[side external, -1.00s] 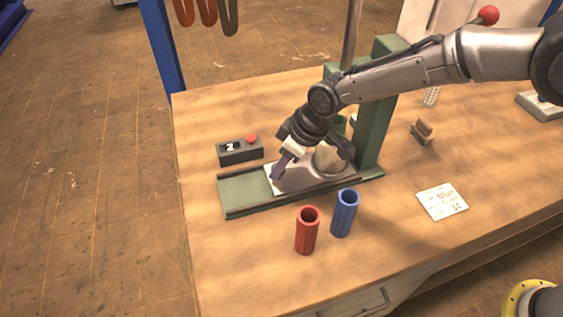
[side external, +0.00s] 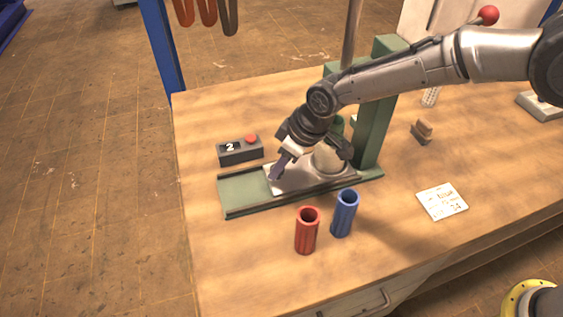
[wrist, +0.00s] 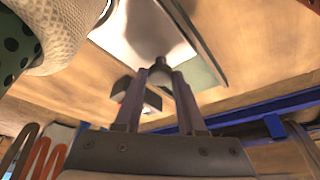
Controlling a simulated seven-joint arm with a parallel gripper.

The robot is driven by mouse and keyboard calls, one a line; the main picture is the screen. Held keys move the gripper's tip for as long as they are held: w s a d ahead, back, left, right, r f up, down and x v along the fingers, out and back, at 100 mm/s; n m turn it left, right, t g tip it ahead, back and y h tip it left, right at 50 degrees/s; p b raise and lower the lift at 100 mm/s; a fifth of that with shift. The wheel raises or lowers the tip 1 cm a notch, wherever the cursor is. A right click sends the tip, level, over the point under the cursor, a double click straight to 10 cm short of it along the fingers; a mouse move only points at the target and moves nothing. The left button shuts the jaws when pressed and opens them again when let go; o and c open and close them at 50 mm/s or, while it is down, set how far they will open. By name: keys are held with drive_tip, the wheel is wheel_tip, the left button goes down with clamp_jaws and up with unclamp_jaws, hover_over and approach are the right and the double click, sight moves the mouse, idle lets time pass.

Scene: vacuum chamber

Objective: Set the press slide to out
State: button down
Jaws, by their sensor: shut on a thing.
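The press slide (side external: 297,181) is a silver plate on a green rail bed (side external: 240,192), under the green press frame (side external: 374,115). Its plate also shows in the wrist view (wrist: 140,32). A pale round piece (side external: 328,160) sits on the plate towards the press, partly hidden by my arm. My gripper (side external: 275,175) is at the plate's left end. In the wrist view my gripper (wrist: 160,72) is shut on a small dark knob (wrist: 159,63) at the plate's edge. The green bed is bare to the left of the plate.
A white card (side external: 442,201) and a brush-like block (side external: 423,132) lie to the right.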

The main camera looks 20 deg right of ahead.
drive_tip(key=a, duration=1.1)
drive_tip(key=shift+a, duration=0.2)
drive_tip(key=c, duration=0.5)
unclamp_jaws()
drive_tip(key=shift+r, duration=0.1)
drive_tip(key=v, duration=1.3)
drive_tip(key=shift+s+d+r, duration=0.15)
drive_tip(key=shift+r, duration=0.15)
